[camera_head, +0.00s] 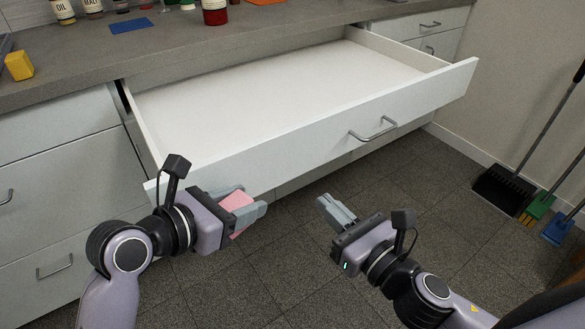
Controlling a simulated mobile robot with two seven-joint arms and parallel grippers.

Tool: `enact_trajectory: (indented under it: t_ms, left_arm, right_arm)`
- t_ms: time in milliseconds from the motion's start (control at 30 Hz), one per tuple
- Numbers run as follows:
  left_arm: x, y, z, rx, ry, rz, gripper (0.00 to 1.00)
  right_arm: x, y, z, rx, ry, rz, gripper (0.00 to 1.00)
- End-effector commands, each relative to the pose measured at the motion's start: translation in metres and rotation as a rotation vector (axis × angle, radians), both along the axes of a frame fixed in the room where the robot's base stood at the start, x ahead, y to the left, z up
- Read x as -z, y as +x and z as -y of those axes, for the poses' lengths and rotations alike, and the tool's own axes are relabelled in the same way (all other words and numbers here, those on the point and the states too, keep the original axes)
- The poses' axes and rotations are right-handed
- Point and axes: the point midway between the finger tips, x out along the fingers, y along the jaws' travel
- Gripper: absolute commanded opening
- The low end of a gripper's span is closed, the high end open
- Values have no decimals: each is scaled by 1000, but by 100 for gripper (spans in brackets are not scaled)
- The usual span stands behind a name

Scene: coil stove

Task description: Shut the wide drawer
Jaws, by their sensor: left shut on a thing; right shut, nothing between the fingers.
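The wide drawer (300,140) is pulled far out from under the grey counter. Its white inside is empty, and its front carries one metal handle (373,129) right of the middle. My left gripper (256,212) is in front of the drawer's left part and low, shut on a pink thing (237,205) that is partly hidden by the fingers. My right gripper (327,204) is shut and empty, below and in front of the drawer front, left of the handle. Neither gripper is on the handle. I cannot tell whether the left gripper touches the drawer front.
Bottles, a red jar (215,11), a blue mat (134,25) and a yellow block (19,65) stand or lie on the counter (60,75). Other drawers at left and far right are shut. A dustpan (503,189) and brushes stand by the right wall. The floor (400,195) ahead is clear.

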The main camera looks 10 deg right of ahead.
Motion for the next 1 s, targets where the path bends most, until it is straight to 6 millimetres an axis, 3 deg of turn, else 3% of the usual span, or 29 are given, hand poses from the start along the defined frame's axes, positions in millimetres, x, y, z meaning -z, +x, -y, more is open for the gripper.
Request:
enact_trajectory:
  t_ms: [600, 1000]
  left_arm:
    - [-1, 0, 0, -1, 0, 0, 18]
    - [1, 0, 0, -1, 0, 0, 18]
  right_arm:
    - [0, 86, -31, 1, 1, 1, 0]
    - [0, 104, -38, 0, 2, -2, 0]
